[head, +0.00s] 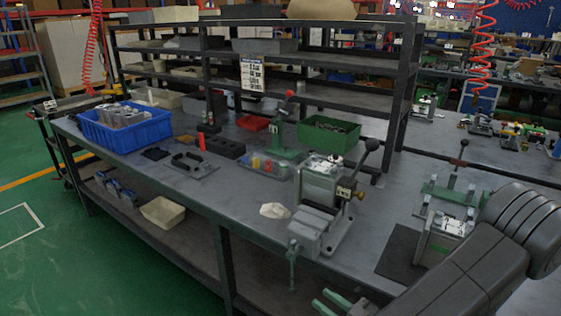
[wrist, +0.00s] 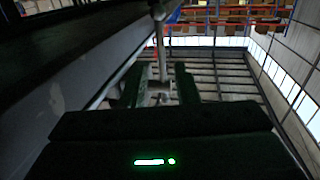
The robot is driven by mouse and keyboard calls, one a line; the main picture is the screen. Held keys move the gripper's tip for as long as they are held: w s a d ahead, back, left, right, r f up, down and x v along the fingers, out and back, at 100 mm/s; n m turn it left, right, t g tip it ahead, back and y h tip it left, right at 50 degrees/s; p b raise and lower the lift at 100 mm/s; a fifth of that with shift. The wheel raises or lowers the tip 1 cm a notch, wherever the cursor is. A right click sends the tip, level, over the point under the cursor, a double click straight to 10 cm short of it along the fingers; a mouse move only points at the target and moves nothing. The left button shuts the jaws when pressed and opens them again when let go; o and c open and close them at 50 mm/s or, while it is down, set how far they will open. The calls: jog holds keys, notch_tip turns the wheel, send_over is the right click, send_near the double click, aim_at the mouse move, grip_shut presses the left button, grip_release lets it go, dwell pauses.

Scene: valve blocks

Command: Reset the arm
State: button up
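My arm comes in from the right of the head view, and my gripper (head: 337,299) shows at the bottom edge, below the front edge of the workbench (head: 215,205). In the wrist view its two dark green fingers (wrist: 161,78) stand apart. No held thing can be made out between them. A pale upright rod (wrist: 162,45) shows beyond the fingers; I cannot tell whether it is the screw handle (head: 292,262) hanging at the bench edge. The grey vise-like fixture (head: 320,205) with a black-knobbed lever stands on the bench, up and left of my gripper.
A blue bin of metal parts (head: 122,132), a green bin (head: 329,136) and a green press (head: 281,132) stand on the bench. A white crumpled piece (head: 275,211) lies by the fixture. Another green fixture (head: 446,235) sits close to my arm. Green floor (head: 120,270) is open at left.

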aim_at(294, 278)
jog(key=shift+x, duration=5.65)
jog(key=shift+r+p, duration=0.35)
jog(key=shift+p, duration=0.15)
jog(key=s+d+g+h+p, duration=0.1)
jog(key=p, duration=0.2)
jog(key=d+g+h+p, duration=0.1)
jog(key=g+h+p, duration=0.1)
jog(key=p, duration=0.1)
jog(key=s+d+r+n+g+h+p, duration=0.1)
jog(key=d+h+p, duration=0.1)
jog(key=p, duration=0.1)
jog(key=shift+s+r+g+p, duration=0.1)
jog(key=shift+s+g+p, duration=0.2)
jog(key=shift+p, duration=0.1)
